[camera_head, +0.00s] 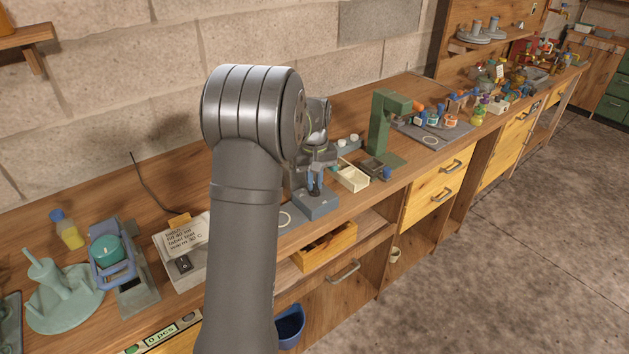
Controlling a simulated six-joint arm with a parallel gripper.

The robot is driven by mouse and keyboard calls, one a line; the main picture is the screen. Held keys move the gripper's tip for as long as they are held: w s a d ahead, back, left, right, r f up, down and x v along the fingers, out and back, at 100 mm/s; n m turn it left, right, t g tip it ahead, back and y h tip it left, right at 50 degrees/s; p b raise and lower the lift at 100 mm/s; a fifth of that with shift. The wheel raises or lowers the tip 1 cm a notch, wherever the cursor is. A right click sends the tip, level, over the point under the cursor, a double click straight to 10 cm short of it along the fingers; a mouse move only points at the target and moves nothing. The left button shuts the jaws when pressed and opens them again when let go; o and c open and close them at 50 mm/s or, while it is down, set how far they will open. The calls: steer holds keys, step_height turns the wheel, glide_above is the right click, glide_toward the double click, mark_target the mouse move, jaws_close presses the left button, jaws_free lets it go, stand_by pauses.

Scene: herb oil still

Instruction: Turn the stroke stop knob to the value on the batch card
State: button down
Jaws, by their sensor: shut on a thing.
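My gripper (315,187) points down at a small grey-blue block-shaped device (318,208) on the bench, just right of my arm. Its jaws are shut on a small part above this device, which I take to be the stroke stop knob. The jaws hide most of the knob, and its scale or pointer cannot be read. The batch card (187,236) is a white card left of my arm. Its small print seems to read fill 40 ml, label tan, oven 50 °C.
My arm covers the middle of the bench. A green press-like stand (386,125) and a cream open box (352,177) stand right of the gripper. On the left are a pale green stand (62,290) and a blue-handled device (112,260). The wall rises behind.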

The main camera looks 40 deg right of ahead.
mark_target(315, 184)
steer(key=c, duration=1.5)
jaws_free()
steer(key=shift+o, duration=0.2)
step_height(315, 184, up, 17)
steer(key=shift+r, duration=0.2)
steer(key=shift+f, duration=0.1)
step_height(315, 184, down, 17)
steer(key=shift+f, duration=0.1)
